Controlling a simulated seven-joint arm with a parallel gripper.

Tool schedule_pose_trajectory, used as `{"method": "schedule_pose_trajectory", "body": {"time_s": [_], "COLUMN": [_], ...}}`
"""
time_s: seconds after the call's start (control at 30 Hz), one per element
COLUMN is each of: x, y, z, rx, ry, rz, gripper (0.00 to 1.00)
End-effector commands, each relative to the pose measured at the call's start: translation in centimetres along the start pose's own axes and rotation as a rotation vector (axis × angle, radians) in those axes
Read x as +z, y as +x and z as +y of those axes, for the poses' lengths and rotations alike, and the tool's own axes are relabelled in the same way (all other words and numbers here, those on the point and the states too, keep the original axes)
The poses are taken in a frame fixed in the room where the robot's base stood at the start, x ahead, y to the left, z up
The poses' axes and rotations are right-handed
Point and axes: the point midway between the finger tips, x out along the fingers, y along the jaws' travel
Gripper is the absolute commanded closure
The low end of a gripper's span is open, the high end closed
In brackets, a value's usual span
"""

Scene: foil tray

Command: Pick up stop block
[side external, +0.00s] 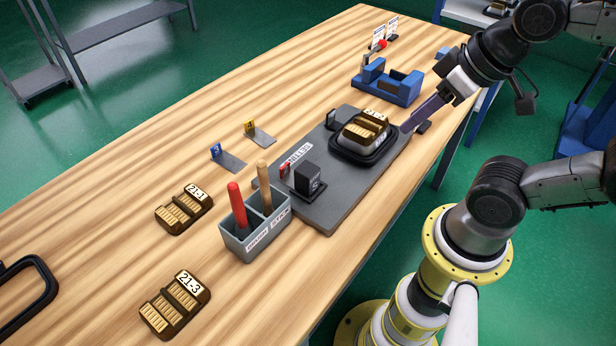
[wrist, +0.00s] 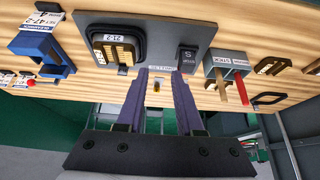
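A black upright block (side external: 308,179) with a pale mark stands on the near end of the grey setting plate (side external: 328,215). It looks like the stop block, and in the wrist view the block (wrist: 187,58) carries an "S". My gripper (side external: 405,128) is over the plate's right edge, beyond the tray holder and well away from the block. In the wrist view its two purple fingers (wrist: 159,73) are apart with nothing held between them. The block is just beyond the right fingertip in that view.
A black holder (side external: 363,156) with a gold-barred tray stands on the plate. A grey box (side external: 242,240) with red and wooden sticks is near the block. Blue (side external: 229,161) and yellow (side external: 260,136) tabs lie left, a blue fixture (side external: 388,88) behind. Wood around the two loose trays is open.

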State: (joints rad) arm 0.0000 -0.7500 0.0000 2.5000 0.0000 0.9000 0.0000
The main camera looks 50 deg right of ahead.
Motion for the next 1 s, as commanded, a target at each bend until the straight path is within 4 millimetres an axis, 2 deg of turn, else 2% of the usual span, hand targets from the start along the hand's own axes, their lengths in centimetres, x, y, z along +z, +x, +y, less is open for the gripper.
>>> {"method": "schedule_pose_trajectory", "body": {"time_s": [0.2,0.47,0.8,0.87,1.0], "x": [0.0,0.0,0.0,0.05,-0.33], "y": [0.0,0.0,-0.01,-0.01,-0.54], "z": [0.0,0.0,0.0,0.0,0.0], "rx": [0.0,0.0,0.0,0.0,0.0], "ry": [0.0,0.0,0.022,0.068,0.299], "rz": [0.0,0.0,0.0,-0.002,-0.003], "gripper": [0.62,0.16,0.15,0.15,0.15]}}
